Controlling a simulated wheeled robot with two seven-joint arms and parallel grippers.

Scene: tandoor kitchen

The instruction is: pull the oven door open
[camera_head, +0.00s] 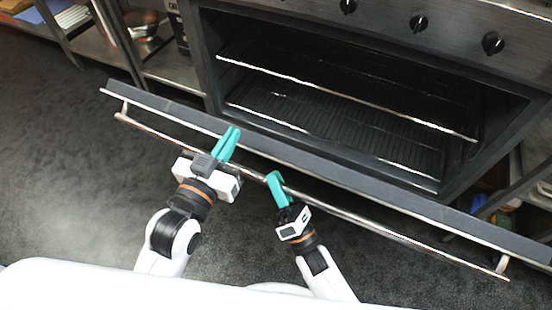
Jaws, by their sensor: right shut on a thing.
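The oven door (350,178) is partly open. It is tilted down and out from the oven, with its top edge running slantwise across the view. A long thin metal handle bar (370,220) runs along its outer side. My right gripper (274,180) has teal fingers and is shut on the handle bar near its middle. My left gripper (230,144) is further left, its teal fingers close together and lying over the handle and door edge. No thing shows between them. The oven cavity (350,110) is visible behind the door, with wire racks inside.
Dark knobs (420,23) sit on the steel panel above the oven. Steel shelving with a bowl (141,22) stands at the upper left. Another shelf with items stands at the right edge. The dark floor (60,180) is clear at left.

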